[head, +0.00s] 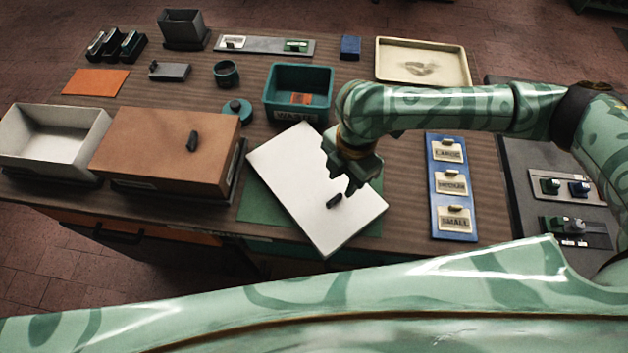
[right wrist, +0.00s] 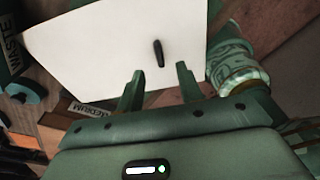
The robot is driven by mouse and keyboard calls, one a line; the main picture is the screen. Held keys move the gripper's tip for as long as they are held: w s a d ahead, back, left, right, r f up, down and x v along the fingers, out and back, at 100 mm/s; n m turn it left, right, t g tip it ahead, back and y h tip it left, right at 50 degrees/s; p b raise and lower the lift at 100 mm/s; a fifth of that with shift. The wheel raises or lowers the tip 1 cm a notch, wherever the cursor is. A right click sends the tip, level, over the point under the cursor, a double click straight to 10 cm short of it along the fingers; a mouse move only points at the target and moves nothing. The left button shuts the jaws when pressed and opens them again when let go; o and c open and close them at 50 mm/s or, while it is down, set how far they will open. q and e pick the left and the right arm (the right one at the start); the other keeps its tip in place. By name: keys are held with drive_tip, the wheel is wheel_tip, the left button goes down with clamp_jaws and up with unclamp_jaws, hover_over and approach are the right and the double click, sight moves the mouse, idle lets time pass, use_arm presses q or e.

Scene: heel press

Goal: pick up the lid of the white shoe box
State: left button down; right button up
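The white lid (head: 310,185), a flat panel with a small dark handle (head: 335,201), lies turned at an angle over a green mat (head: 262,207). Whether anything is under it is hidden. An open white box (head: 55,140) stands at the far left with an empty inside. My right gripper (head: 352,190) is above the lid, close to the handle. In the right wrist view my right gripper (right wrist: 161,72) is open and empty, and the handle (right wrist: 158,53) shows just beyond and between its fingertips. My left gripper is not in view.
A brown box with a lid (head: 160,145) stands left of the white lid. A teal bin (head: 298,90) is behind it. A blue board with size labels (head: 452,190) lies to the right. A cream tray (head: 423,62) is at the back right.

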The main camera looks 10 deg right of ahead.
sight(335, 198)
wheel_tip(335, 198, down, 2)
drive_tip(key=shift+s+a+f, duration=0.15)
drive_tip(key=shift+f, duration=0.05)
drive_tip(key=f, duration=0.2)
drive_tip(key=a+f+b, duration=0.1)
drive_tip(key=f, duration=0.1)
drive_tip(key=shift+f+b, duration=0.3)
drive_tip(key=shift+f, duration=0.1)
drive_tip(key=shift+d+r, duration=0.1)
clamp_jaws()
